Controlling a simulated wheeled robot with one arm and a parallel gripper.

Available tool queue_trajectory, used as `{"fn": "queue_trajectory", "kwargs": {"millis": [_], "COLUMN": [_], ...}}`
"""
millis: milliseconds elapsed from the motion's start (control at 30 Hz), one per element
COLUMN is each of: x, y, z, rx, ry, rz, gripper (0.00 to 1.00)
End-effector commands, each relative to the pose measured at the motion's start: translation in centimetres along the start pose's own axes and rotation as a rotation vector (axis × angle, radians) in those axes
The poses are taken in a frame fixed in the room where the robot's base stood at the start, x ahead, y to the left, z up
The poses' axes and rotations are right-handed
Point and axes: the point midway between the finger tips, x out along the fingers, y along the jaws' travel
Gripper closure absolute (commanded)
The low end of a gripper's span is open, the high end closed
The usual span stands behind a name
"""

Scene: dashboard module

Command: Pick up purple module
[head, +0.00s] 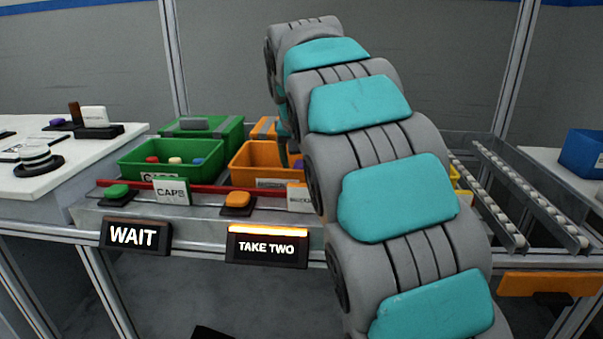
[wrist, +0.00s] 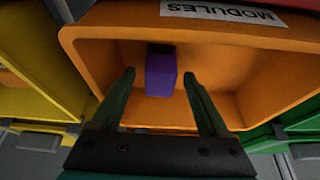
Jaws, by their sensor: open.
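The purple module (wrist: 161,74) is a small block inside the orange bin (wrist: 210,35) labelled MODULES, as the wrist view shows. My gripper (wrist: 160,84) is open above the bin, and its two dark fingers appear on either side of the module in the picture. I cannot tell how far above the module the fingertips are. In the head view the orange bin (head: 255,157) stands right of the green bin, partly hidden by my arm. The module and gripper tips are hidden there.
A green bin (head: 130,160) labelled CAPS holds several small coloured pieces. A red rail (head: 215,190) runs along the bins' front. Lit signs read WAIT (head: 134,236) and TAKE TWO (head: 267,246). Roller tracks (head: 520,195) are at right. A yellow bin (wrist: 40,85) adjoins the orange bin.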

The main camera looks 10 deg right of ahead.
Motion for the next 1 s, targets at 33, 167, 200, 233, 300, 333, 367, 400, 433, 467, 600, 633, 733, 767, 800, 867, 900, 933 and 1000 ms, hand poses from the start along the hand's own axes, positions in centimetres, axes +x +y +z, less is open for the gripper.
{"fn": "queue_trajectory", "kwargs": {"millis": [33,167,200,233,300,333,367,400,433,467,600,633,733,767,800,867,900,933,1000], "x": [-0.02,-0.02,-0.01,-0.01,-0.02,-0.02,-0.02,-0.02,-0.02,-0.01,-0.01,-0.01,-0.01,-0.01,-0.01,-0.01,-0.01,-0.01,-0.02], "y": [0.0,0.0,0.0,0.0,0.0,0.0,0.0,0.0,0.0,0.0,0.0,0.0,0.0,0.0,0.0,0.0,0.0,0.0,0.0], "z": [0.0,0.0,0.0,0.0,0.0,0.01,0.01,0.01,0.01,0.01,0.01,0.02,0.02,0.01,0.01,0.01,0.02,0.01,0.01], "rx": [0.0,0.0,0.0,0.0,0.0,0.0,0.0,0.0,0.0,0.0,0.0,0.0,0.0,0.0,0.0,0.0,0.0,0.0,0.0], "ry": [0.0,0.0,0.0,0.0,0.0,0.0,0.0,0.0,-0.001,-0.001,-0.001,-0.001,-0.001,-0.001,-0.001,-0.001,-0.001,-0.001,-0.001], "rz": [0.0,0.0,0.0,0.0,0.0,0.0,0.0,0.0,0.0,0.0,0.0,0.0,0.0,0.0,0.0,0.0,0.0,0.0,0.0], "gripper": [0.22,0.29,0.34,0.37,0.45,0.48,0.52,0.56,0.6,0.63,0.79,0.82,0.93,0.97,1.0,1.0,1.0,1.0,1.0]}}
